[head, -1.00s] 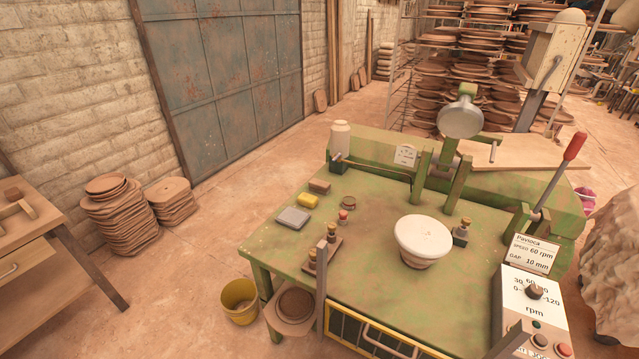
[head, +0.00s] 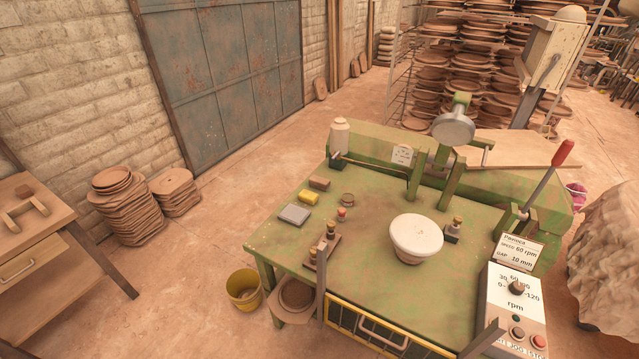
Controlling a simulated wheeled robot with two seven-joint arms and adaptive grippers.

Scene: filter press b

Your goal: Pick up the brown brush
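A small brown block (head: 319,183), which looks like the brown brush, lies on the far left part of the green machine table (head: 375,205). It is too small to make out bristles. It lies just behind a yellow block (head: 308,196), with a grey block (head: 294,214) nearer the front. Neither of my grippers shows in the head view, so nothing is seen touching the brown block.
A white bowl-shaped piece (head: 416,238) stands mid-table. A control box (head: 515,305) and red-tipped lever (head: 545,180) are right. A yellow bucket (head: 243,289) stands on the floor.

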